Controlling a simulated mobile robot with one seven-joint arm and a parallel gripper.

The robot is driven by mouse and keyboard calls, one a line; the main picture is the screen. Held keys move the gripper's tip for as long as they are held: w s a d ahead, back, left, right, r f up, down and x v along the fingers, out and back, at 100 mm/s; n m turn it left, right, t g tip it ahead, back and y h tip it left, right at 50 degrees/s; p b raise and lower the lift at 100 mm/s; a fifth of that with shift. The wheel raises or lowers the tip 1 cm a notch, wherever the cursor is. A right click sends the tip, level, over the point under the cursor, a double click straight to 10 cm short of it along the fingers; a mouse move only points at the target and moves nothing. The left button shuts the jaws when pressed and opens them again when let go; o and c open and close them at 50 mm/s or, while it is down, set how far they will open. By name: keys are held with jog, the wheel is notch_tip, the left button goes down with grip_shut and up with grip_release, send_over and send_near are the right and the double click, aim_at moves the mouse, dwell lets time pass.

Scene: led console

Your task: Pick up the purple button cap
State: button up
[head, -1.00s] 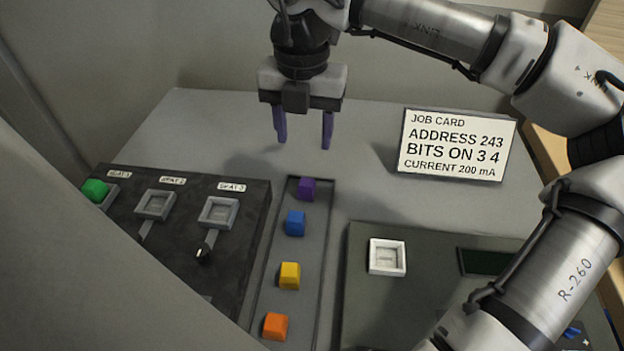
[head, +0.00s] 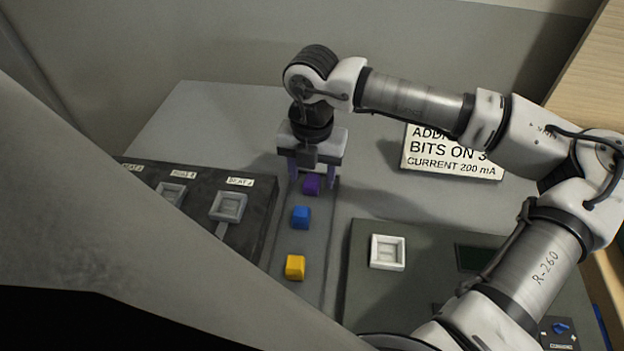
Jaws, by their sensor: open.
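The purple button cap (head: 312,185) sits at the far end of the long grey tray (head: 318,250). My gripper (head: 312,178) points down over it, with one purple-grey finger on the left of the cap and the other on the right. The fingers are open, and the cap shows between and just below them. I cannot tell whether either finger touches the cap.
A blue cap (head: 301,217) and a yellow cap (head: 295,267) lie nearer in the same tray. A dark panel with square sockets (head: 228,206) is to the left. A board with a white socket (head: 387,252) is to the right. The job card (head: 450,160) stands behind, partly covered by my arm.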

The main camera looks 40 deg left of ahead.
jog(key=c, duration=1)
jog(key=shift+r, duration=0.1)
jog(key=shift+c, duration=0.2)
